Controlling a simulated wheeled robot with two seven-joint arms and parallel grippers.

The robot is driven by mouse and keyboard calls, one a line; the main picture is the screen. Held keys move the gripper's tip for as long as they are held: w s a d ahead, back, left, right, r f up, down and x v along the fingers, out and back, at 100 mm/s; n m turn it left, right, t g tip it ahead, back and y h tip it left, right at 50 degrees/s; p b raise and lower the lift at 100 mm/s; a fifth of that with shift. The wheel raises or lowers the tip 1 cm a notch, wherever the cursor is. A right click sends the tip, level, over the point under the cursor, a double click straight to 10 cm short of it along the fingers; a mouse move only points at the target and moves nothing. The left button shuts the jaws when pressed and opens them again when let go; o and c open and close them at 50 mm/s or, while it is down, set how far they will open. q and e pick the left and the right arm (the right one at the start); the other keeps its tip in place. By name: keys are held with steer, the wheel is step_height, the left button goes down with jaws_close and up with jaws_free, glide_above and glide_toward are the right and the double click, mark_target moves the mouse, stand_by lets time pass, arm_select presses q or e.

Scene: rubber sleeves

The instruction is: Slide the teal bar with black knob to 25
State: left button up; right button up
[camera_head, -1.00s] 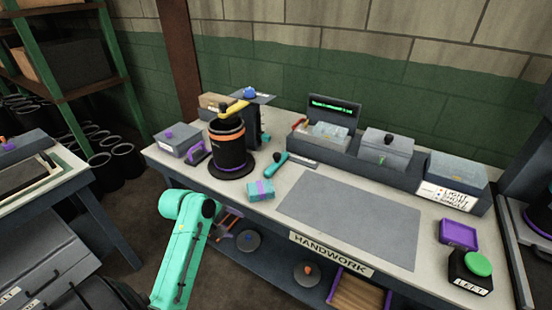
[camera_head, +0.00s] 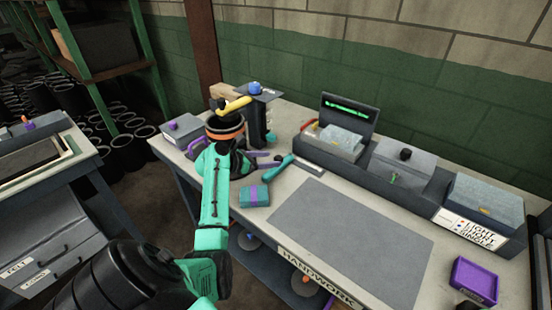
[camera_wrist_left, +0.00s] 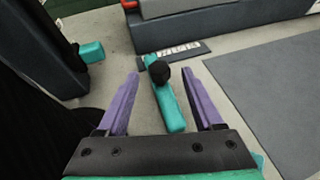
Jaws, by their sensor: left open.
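My right gripper is out of view.
A teal block with a purple band (camera_head: 246,197) lies in front. Grey bins (camera_head: 402,160) line the back. The grey mat (camera_head: 350,235) is clear.

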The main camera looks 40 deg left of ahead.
mark_target(276, 159)
arm_select(q)
steer(key=x, duration=0.3)
steer(key=shift+a, duration=0.1)
steer(key=shift+c, duration=1.2)
jaws_close()
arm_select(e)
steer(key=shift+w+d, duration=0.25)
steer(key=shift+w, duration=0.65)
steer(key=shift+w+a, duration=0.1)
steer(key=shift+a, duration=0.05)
